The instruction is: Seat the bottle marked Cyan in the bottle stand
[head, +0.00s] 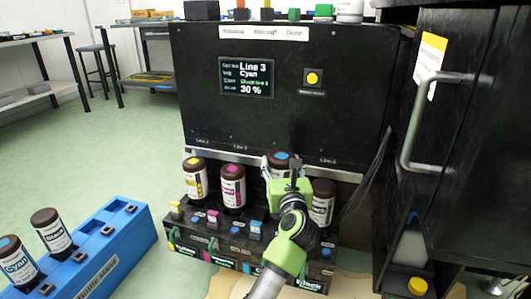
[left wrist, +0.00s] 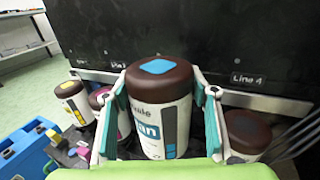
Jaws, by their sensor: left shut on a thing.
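My left gripper (head: 287,172) is shut on a brown-capped bottle with a blue top mark, at the ink machine's row of bottles. In the left wrist view this held bottle (left wrist: 160,110) stands between both fingers, its label ending in "an" with a blue bar. In the head view its cap (head: 280,158) shows behind the gripper; its base is hidden, so I cannot tell whether it is lifted. The blue bottle stand (head: 118,248) is on the floor at left. It holds another bottle marked Cyan (head: 18,262) and one marked Black (head: 50,232). My right gripper is not in view.
In the machine's row, a yellow-marked bottle (head: 195,180) and a magenta-marked bottle (head: 232,188) stand left of the held one, a dark-marked bottle (head: 322,203) close right. The black machine panel (head: 290,110) rises behind; its screen (head: 246,77) reads "Line 3 Cyan 30 %".

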